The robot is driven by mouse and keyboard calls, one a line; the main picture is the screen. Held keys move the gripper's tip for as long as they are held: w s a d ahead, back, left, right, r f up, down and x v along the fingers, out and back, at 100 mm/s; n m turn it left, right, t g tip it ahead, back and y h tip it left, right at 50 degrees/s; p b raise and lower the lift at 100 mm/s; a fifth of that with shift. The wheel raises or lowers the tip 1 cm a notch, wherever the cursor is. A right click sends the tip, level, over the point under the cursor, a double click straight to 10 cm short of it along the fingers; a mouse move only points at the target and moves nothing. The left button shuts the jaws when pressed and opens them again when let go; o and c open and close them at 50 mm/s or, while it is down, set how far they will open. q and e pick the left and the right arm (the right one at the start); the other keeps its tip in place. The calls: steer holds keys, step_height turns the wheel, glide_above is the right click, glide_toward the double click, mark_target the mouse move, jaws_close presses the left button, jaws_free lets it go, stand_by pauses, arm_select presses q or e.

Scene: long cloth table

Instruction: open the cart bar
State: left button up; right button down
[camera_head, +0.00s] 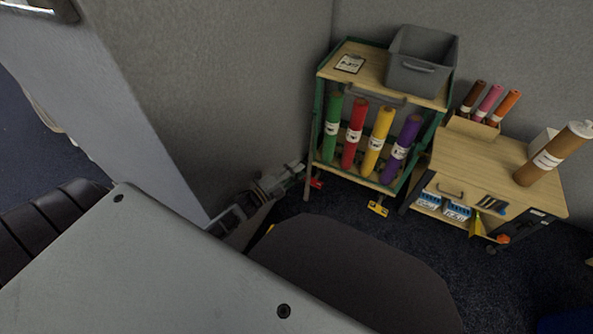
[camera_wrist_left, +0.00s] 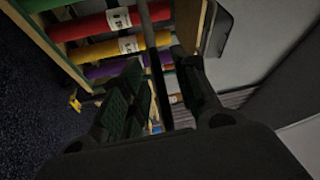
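The cart (camera_head: 440,128) has a green frame and a wooden top, and holds several coloured rolls upright. A thin dark bar (camera_head: 312,150) stands upright along its left front side. My left gripper (camera_head: 297,168) is low beside the cart's left edge, close to the bar. In the left wrist view the bar (camera_wrist_left: 150,40) runs between the two open fingers of the left gripper (camera_wrist_left: 160,75). Whether a finger touches it cannot be told. A grey handle (camera_head: 375,96) is at the cart's upper front. My right gripper is not in view.
A grey bin (camera_head: 422,62) and a labelled card (camera_head: 350,63) are on the cart top. A lower wooden cart (camera_head: 490,165) with rolls and boxes stands to the right. A grey wall (camera_head: 240,80) is close on the left. Dark carpet (camera_head: 345,205) is in front.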

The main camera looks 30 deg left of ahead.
arm_select(q)
steer(key=v, duration=0.7)
stand_by(0.3)
steer(key=shift+s+f, duration=0.1)
